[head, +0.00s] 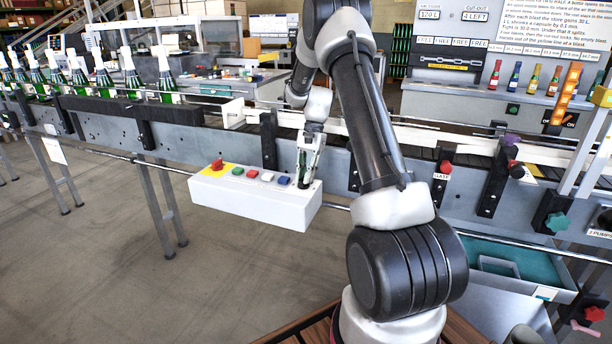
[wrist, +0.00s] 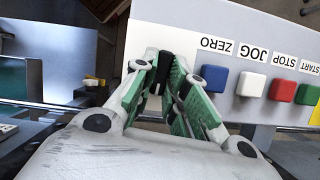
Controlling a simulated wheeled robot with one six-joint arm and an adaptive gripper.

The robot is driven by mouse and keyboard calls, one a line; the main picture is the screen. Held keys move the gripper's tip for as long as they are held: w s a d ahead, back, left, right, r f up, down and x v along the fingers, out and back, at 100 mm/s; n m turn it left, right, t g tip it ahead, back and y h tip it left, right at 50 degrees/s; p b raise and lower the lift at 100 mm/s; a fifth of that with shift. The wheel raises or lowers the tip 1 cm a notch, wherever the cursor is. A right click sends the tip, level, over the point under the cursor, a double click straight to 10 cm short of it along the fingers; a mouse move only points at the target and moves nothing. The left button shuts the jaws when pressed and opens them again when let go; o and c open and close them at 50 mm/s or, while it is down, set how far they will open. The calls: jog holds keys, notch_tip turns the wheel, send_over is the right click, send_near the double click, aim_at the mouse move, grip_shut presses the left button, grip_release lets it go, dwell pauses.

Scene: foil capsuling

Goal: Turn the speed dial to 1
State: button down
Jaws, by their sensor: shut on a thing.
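The white control box (head: 255,207) hangs on the front of the conveyor in the head view; its top face also shows in the wrist view (wrist: 245,28). The speed dial (head: 304,185) is a small dark knob at the box's right end, mostly hidden by my gripper. My gripper (head: 305,177) reaches down onto it from above. In the wrist view my gripper's green-padded fingers (wrist: 168,82) are closed around the dark knob. The dial's numbers and pointer cannot be read in either view.
Beside the dial are a blue button (wrist: 213,77), a white button (wrist: 250,84), a red button (wrist: 283,90) and a green button. A red mushroom button (head: 217,164) sits at the far left end. Foiled bottles (head: 133,75) stand on the conveyor at left.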

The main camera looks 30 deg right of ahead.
jog(key=n, duration=0.2)
jog(key=n+g+h, duration=0.1)
jog(key=n, duration=0.1)
jog(key=shift+w+a, duration=0.15)
jog(key=shift+w, duration=0.05)
jog(key=shift+a+n+g+h, duration=0.1)
jog(key=shift+n+g+h, duration=0.35)
jog(key=shift+n, duration=1.15)
jog(key=shift+h, duration=0.25)
jog(key=c, duration=1.4)
grip_release()
jog(key=shift+c, duration=0.2)
jog(key=shift+w+r, duration=0.1)
jog(key=v, duration=1.1)
jog(key=shift+r, duration=0.4)
jog(key=shift+w, duration=0.1)
